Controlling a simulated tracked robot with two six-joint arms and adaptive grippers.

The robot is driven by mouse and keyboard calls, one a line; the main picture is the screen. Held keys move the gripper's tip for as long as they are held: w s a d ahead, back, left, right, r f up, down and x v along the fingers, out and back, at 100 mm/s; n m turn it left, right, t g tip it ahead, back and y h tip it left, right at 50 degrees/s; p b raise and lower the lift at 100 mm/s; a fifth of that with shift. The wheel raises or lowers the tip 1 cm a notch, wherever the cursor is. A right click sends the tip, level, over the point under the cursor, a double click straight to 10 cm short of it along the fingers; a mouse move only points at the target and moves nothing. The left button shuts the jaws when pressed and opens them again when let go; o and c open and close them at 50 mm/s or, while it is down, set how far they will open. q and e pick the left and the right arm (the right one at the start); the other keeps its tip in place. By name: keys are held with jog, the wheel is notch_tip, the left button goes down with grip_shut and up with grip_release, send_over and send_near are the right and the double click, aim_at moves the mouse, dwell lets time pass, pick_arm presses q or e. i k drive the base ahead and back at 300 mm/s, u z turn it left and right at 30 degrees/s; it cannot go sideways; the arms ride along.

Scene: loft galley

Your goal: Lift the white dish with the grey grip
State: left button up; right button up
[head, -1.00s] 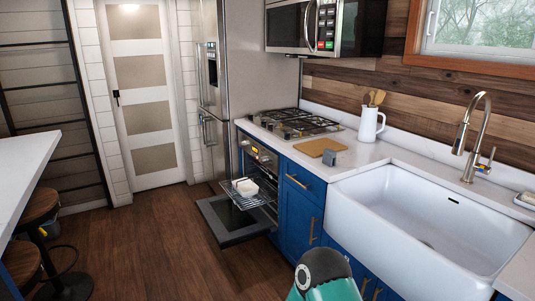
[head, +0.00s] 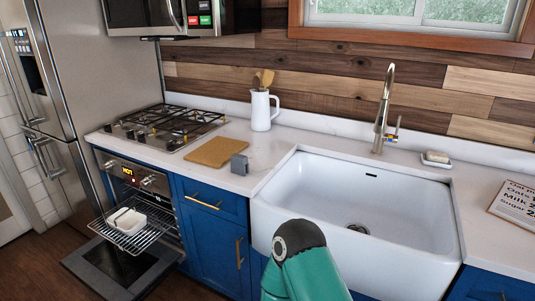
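The white dish (head: 127,221) sits on the pulled-out wire rack of the open oven at the lower left of the head view. It looks upright, with a dark line across its top that I cannot make out. A small grey block-like piece (head: 239,165), which looks like the grey grip, stands on the white counter beside the wooden board, apart from the dish. A teal and dark link of my own arm shows at the bottom middle. Neither of my grippers is in view.
The oven door (head: 108,271) hangs open below the rack (head: 150,236), and the oven display (head: 128,171) reads HOT. A wooden board (head: 216,151), gas hob (head: 165,126) and white jug with utensils (head: 261,110) are on the counter. The sink (head: 350,205) is empty.

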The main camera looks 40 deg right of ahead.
aim_at(240, 165)
jog(key=z, duration=0.2)
jog(key=i, duration=1)
jog(key=z, duration=0.2)
jog(key=k, duration=0.95)
jog(key=z, duration=0.2)
jog(key=i, duration=0.95)
jog(key=u, duration=0.05)
